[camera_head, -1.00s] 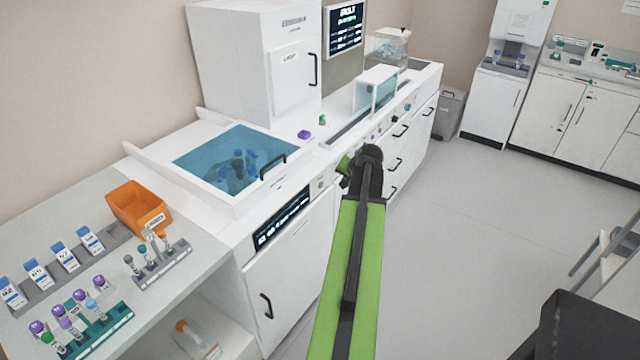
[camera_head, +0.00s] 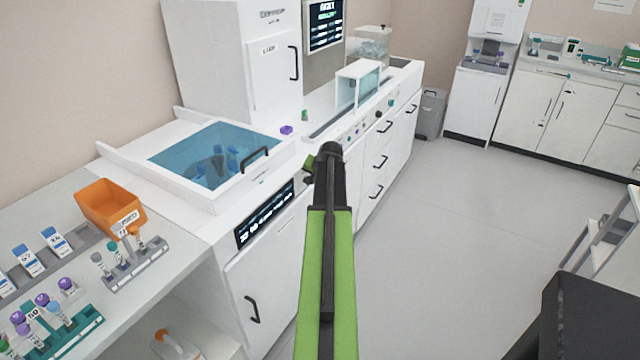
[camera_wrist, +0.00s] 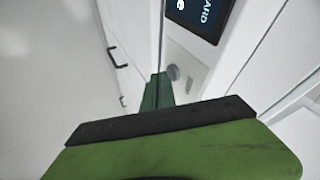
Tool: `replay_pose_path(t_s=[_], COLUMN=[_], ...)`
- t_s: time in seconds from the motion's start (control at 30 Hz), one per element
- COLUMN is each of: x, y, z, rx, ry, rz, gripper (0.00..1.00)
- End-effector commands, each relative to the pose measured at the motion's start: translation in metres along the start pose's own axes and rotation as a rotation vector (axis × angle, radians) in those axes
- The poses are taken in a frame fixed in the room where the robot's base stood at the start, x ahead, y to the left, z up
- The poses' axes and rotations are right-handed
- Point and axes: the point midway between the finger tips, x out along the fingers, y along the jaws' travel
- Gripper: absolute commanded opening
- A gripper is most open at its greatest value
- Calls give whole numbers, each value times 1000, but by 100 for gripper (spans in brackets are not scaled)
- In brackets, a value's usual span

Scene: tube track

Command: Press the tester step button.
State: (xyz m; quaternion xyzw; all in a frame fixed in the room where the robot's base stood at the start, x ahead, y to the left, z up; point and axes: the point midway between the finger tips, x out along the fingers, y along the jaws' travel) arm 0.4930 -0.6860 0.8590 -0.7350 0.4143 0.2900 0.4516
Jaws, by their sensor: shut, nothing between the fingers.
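A round grey button (camera_wrist: 173,72) sits on the white front panel beside a dark display in the wrist view. No readable label shows that it is the tester step button. My gripper (camera_wrist: 155,92) is shut and empty, its green fingers pointing at the panel just beside and below this button in the picture. I cannot tell whether they touch the panel. In the head view my gripper (camera_head: 309,162) is mostly hidden behind my arm's dark wrist, in front of the white machine (camera_head: 275,195). My arm hides the panel area right of the display there.
The dark display (camera_head: 266,214) is on the machine's front; it also shows in the wrist view (camera_wrist: 200,15). Small knobs (camera_head: 378,114) line the counter front further right. Tube racks (camera_head: 65,335) stand left. The floor (camera_head: 450,230) is clear.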

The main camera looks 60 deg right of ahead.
Motion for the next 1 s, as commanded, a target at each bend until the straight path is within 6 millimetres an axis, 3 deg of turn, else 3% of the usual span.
replay_pose_path(t_s=[0.4, 0.63, 1.0], x=[3, 13, 12], y=[-6, -24, -27], z=[0, 0, 2], rx=[-1, -1, -3], ry=[0, -1, -1], rz=[0, -3, -9], gripper=[0, 0, 0])
